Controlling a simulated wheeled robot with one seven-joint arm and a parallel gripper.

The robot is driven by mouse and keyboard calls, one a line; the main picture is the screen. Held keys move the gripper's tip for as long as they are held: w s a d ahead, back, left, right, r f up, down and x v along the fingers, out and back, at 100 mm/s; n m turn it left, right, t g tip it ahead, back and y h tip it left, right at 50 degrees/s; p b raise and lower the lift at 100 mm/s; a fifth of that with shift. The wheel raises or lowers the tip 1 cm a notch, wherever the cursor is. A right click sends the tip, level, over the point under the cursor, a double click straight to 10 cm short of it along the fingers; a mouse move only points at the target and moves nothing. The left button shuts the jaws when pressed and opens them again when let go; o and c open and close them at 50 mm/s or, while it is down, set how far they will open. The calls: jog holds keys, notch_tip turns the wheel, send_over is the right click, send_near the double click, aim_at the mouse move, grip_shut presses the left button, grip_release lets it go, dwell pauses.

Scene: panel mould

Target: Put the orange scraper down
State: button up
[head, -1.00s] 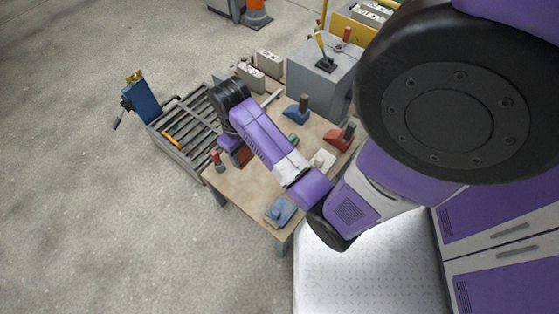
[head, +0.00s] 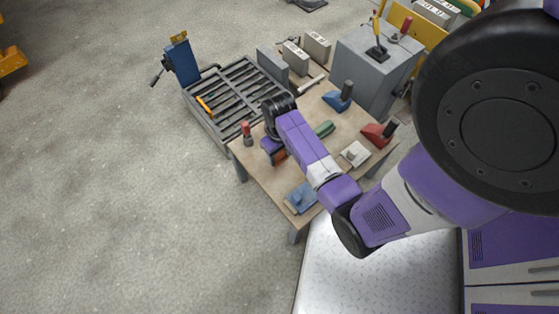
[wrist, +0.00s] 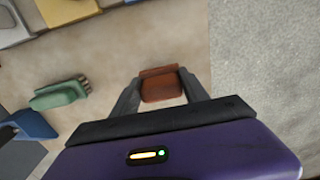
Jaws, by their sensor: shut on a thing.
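The orange scraper (wrist: 163,86) is between the two fingers of my gripper (wrist: 163,76) in the wrist view, a reddish-orange block. My gripper is shut on it over the brown tabletop, near the table edge. In the head view my gripper (head: 274,149) is over the left part of the worktable (head: 262,177), with a bit of the orange scraper (head: 280,158) showing below it. My arm hides part of it. I cannot tell how much gap there is between scraper and table.
A green brush (head: 325,129), a cream block (head: 355,153), a blue tool (head: 300,197), a red tool (head: 376,134), another blue tool (head: 336,101) and a red-handled tool (head: 247,134) stand around. A grey slatted frame (head: 222,79) adjoins the table. A grey box (head: 374,70) is behind.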

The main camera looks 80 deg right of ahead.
aim_at(279, 160)
jog(key=shift+f+b, duration=0.65)
jog(key=shift+f, duration=1.35)
jog(key=shift+f, duration=0.1)
jog(key=o, duration=1.4)
jog(key=shift+o, duration=0.2)
